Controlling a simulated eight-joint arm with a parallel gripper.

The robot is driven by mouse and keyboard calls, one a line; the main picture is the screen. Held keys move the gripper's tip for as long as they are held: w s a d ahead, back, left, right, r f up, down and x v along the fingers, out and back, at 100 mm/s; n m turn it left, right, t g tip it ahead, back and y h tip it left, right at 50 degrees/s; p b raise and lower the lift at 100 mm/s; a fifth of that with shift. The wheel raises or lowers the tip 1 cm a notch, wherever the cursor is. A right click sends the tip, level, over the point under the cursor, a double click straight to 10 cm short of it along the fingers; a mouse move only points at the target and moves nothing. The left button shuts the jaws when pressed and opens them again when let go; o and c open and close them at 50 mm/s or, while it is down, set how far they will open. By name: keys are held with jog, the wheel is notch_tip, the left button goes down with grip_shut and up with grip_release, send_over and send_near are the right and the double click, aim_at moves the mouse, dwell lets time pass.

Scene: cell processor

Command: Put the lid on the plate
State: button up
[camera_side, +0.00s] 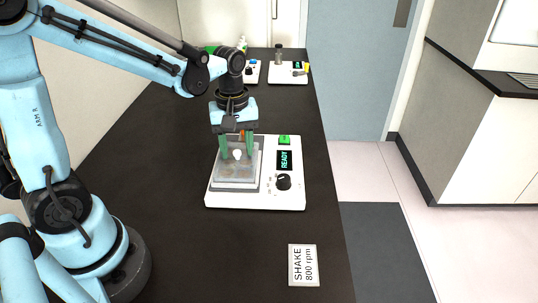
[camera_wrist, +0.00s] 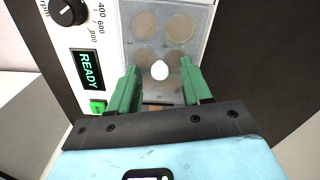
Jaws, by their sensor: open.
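The plate (camera_side: 234,184) sits on the left part of a white shaker. A clear lid (camera_side: 235,171) with a white knob (camera_side: 238,155) lies over it; I cannot tell whether it is fully seated. In the wrist view, several round wells of the plate show through the lid, and the knob (camera_wrist: 160,70) stands at its middle. My gripper (camera_side: 237,150) is open, with its green fingers pointing down over the lid. In the wrist view, the fingertips (camera_wrist: 159,66) are on either side of the knob, with gaps between them and it.
The shaker (camera_side: 285,200) has a READY display (camera_side: 285,160), a green button (camera_side: 285,140) and a black dial (camera_side: 284,182). A card reading SHAKE 800 rpm (camera_side: 303,265) lies in front. More devices (camera_side: 287,73) stand at the back of the dark bench. The bench front is mostly clear.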

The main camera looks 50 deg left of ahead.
notch_tip(320, 180, up, 12)
jog(key=shift+f, duration=0.15)
dwell(0.4)
jog(key=shift+s, duration=0.1)
dwell(0.6)
jog(key=s+d+f+m+t, duration=0.3)
jog(key=m+t, duration=0.4)
jog(key=m, duration=0.5)
jog(key=shift+s+d+f, duration=0.3)
jog(key=shift+s+f, duration=0.6)
jog(key=shift+f, duration=0.25)
jog(key=shift+c, duration=0.4)
